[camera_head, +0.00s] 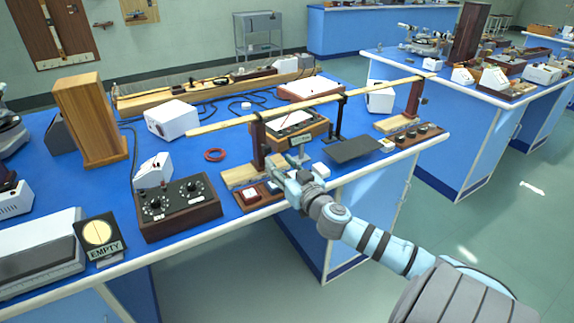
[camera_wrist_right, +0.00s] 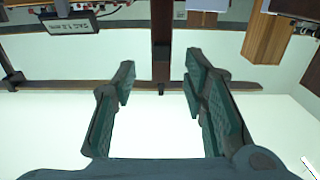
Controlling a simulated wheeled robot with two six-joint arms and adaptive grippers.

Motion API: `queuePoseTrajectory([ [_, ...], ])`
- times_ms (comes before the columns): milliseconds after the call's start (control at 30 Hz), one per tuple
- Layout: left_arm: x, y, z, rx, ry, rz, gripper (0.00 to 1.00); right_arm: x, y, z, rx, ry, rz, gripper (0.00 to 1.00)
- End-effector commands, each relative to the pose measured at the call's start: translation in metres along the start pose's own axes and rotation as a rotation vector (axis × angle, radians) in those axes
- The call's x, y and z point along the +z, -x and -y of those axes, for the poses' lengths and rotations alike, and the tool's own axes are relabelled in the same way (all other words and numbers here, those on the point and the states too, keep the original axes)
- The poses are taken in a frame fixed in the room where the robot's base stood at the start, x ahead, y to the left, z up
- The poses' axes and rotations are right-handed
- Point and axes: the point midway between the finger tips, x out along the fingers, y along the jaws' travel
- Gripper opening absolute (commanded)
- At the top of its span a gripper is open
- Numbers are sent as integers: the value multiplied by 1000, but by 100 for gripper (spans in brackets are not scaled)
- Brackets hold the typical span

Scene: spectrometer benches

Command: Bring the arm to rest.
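My right arm comes in from the lower right in the head view and reaches over the front edge of the blue bench. My right gripper (camera_head: 277,168) is by the front of a wooden stand with a dark upright post (camera_head: 258,143). In the right wrist view the two fingers of the right gripper (camera_wrist_right: 160,78) are spread apart, with nothing between them. A dark post and a long bar (camera_wrist_right: 60,80) show beyond the fingertips. Part of the bench near the gripper is hidden by the hand. My left gripper is in neither view.
Near the hand are a small box with a red and a white button (camera_head: 250,196), a dark control box with dials (camera_head: 177,207), a dark flat plate (camera_head: 352,149) and a small sign (camera_head: 300,140). A long wooden bar (camera_head: 310,105) spans above. The floor at right (camera_head: 480,225) is clear.

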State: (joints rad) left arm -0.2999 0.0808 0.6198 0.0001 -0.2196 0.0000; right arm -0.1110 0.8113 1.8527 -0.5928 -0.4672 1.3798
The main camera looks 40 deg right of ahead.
Motion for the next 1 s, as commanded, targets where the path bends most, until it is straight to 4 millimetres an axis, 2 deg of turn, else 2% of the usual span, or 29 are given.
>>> queuePoseTrajectory([
  [100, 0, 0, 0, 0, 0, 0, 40, 1, 26, 0, -2, 5, 3, 40],
  [200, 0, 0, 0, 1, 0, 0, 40, 0, 36, 0, 0, 2, 1, 40],
  [800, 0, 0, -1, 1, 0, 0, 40, 3, 40, -1, 11, -4, 7, 40],
  [867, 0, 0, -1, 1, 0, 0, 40, 15, 48, -2, 49, -1, 37, 40],
  [967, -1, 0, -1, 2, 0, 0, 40, 60, 81, -1, 163, 26, 184, 40],
  [1000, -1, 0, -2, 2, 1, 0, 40, 83, 100, 2, 205, 45, 277, 40],
])
